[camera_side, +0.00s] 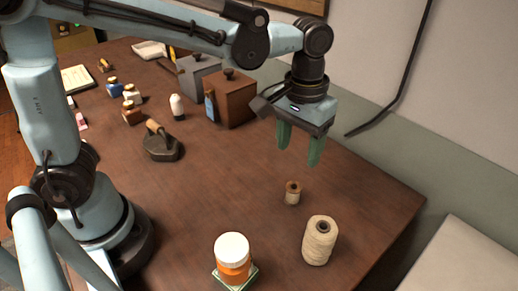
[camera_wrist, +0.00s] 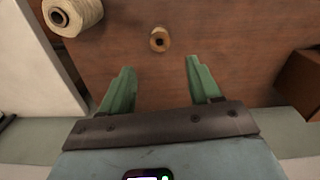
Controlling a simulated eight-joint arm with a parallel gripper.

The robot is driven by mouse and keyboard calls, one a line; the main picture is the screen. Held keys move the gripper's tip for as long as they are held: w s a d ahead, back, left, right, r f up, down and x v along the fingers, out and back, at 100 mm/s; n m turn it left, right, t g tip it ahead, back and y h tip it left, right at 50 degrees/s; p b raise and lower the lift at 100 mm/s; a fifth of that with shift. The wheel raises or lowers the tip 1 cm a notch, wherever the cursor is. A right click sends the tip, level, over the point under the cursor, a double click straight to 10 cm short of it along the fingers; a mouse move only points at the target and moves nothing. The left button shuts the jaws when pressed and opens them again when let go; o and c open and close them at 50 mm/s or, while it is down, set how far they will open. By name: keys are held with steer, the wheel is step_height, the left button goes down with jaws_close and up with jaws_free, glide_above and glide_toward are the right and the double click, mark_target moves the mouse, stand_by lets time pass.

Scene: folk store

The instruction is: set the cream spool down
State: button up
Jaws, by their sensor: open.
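The cream spool (camera_side: 319,240) is a large cone of cream thread standing upright on the brown table near its front right edge. In the wrist view the cream spool (camera_wrist: 72,14) shows at the top left, away from my fingers. My gripper (camera_side: 299,157) is open and empty above the table, behind and a little left of the spool. Its two green fingers (camera_wrist: 158,80) are spread in the wrist view with nothing between their tips.
A small wooden spool (camera_side: 293,192) stands between my gripper and the cream spool; the wrist view also shows it (camera_wrist: 159,40). An orange jar with a white lid (camera_side: 233,258) stands at the front. A brown box (camera_side: 231,97) and a dark iron (camera_side: 163,143) stand left. The table centre is clear.

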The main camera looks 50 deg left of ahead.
steer(key=s+a+t, duration=0.3)
steer(key=a, duration=0.4)
steer(key=s+a+m+t, duration=0.1)
steer(key=s+a+t, duration=0.2)
steer(key=a, duration=0.4)
steer(key=shift+r+t, duration=0.3)
steer(key=shift+t, duration=0.3)
